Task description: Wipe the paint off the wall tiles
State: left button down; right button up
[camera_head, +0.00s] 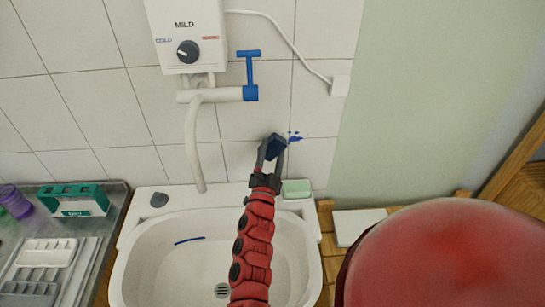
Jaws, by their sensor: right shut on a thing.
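Blue paint specks (294,137) mark the white wall tiles (233,158) above the sink's back right. My right gripper (270,152) is raised in front of the wall, just left of and slightly below the paint. It is shut on a small dark blue thing (276,144), perhaps a sponge or cloth, mostly hidden by the fingers. The thing appears at the lower left edge of the specks; I cannot tell whether it touches the tiles. My left gripper is not in view.
A white sink (140,262) with a blue streak (190,240) lies below. A pale green block (296,188) sits on its back rim. A water heater (190,35) and tap with a blue lever (250,75) are above left. A drying tray (108,230) stands left.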

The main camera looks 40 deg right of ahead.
jog(key=shift+w+d+b, duration=0.45)
jog(key=shift+w+b, duration=0.2)
jog(key=shift+w, duration=0.15)
dwell(0.7)
jog(key=shift+d, duration=0.1)
jog(key=shift+s+d+b, duration=0.55)
jog(key=shift+d, duration=0.25)
jog(key=shift+s+d+b, duration=0.5)
jog(key=shift+d, duration=0.25)
